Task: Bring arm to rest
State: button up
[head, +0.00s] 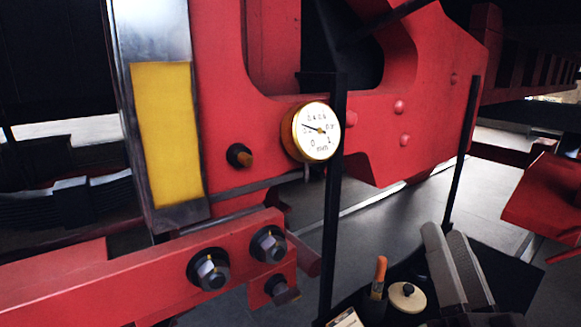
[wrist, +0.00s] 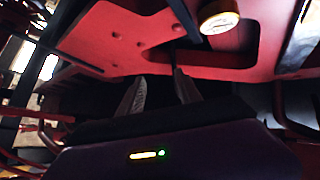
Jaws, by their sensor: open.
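My gripper (head: 444,233) is at the lower right of the head view, its two grey fingers pointing up over a dark tray. In the wrist view the fingers of my gripper (wrist: 158,84) stand apart with nothing seen between them. The gripper is open and empty. A red locomotive frame (head: 235,70) fills the middle of the head view; its red plate (wrist: 120,40) also shows in the wrist view, beyond the fingers. A brass-rimmed dial gauge (head: 318,132) stands in front of the frame, and a gauge (wrist: 219,18) shows at the top of the wrist view.
Dark upright posts (head: 333,215) stand beside the gauge and the tray (head: 515,275). An orange-handled tool (head: 380,272), a cream round-lidded container (head: 407,297) and a pale box (head: 345,318) are near my gripper. A red bolted beam (head: 130,275) crosses the lower left. Grey floor shows behind the posts.

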jog(key=s+f+n+g, duration=0.5)
jog(key=s+f+g, duration=0.4)
jog(key=s+f, duration=2)
jog(key=shift+s+d+f+n+h, duration=0.2)
jog(key=shift+s+n+h, duration=0.15)
jog(key=shift+s, duration=0.9)
